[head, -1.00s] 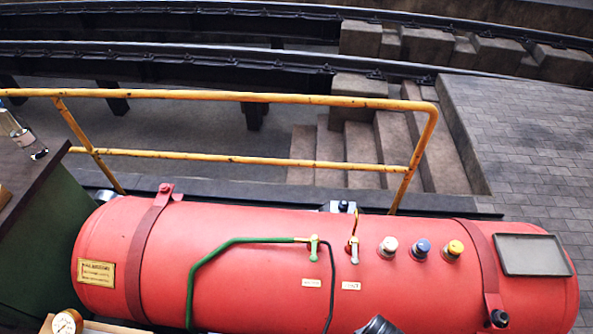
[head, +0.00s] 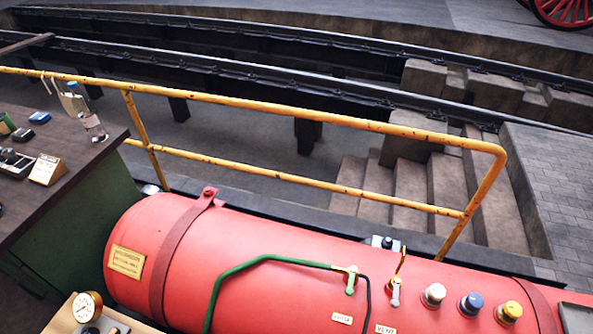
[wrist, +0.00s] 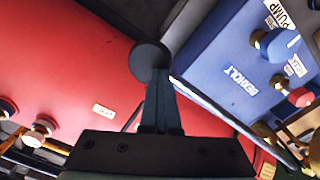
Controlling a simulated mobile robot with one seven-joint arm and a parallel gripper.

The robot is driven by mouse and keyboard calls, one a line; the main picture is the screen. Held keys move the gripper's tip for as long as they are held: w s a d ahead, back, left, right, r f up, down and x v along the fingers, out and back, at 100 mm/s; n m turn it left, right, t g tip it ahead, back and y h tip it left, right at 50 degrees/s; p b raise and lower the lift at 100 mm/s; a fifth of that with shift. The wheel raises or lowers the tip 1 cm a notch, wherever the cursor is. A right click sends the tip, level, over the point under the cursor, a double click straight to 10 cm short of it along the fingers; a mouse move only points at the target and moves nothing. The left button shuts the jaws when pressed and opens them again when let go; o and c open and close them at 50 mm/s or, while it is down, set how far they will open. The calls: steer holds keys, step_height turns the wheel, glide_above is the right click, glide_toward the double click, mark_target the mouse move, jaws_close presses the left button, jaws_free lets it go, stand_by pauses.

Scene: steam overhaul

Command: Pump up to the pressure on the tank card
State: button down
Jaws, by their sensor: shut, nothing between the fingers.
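A red tank (head: 230,260) lies across the lower head view. A brass plate (head: 127,262) with lettering too small to read is on its left end. A round dial gauge (head: 87,307) stands at the lower left; its reading is not legible. In the wrist view a blue unit (wrist: 240,75) marked REXHOLT has a PUMP label (wrist: 280,15), a blue knob (wrist: 277,45) and a red knob (wrist: 298,97). My gripper (wrist: 152,60) is shut and empty, between the red tank and the blue unit in the picture. It is outside the head view.
A green pipe (head: 255,262) and two valves, one labelled VENT (head: 385,329), are on the tank, with white, blue and yellow caps (head: 472,304) to their right. A yellow railing (head: 300,112) runs behind.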

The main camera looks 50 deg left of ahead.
step_height(320, 180, up, 15)
steer(key=p, duration=1.3)
steer(key=shift+a, duration=0.1)
steer(key=shift+s+a+f+b, duration=0.1)
steer(key=shift+s+f+b, duration=0.05)
steer(key=shift+f+b, duration=1.7)
steer(key=shift+s+d+f+b, duration=0.1)
steer(key=shift+s+f+b, duration=0.05)
steer(key=shift+f+b, duration=1.65)
steer(key=shift+s+a+f+b, duration=0.1)
steer(key=shift+s+f+b, duration=0.05)
steer(key=shift+f+b, duration=1.7)
steer(key=shift+r+p, duration=0.1)
steer(key=shift+p, duration=0.7)
step_height(320, 180, up, 11)
steer(key=p, duration=0.9)
steer(key=shift+w+p, duration=0.35)
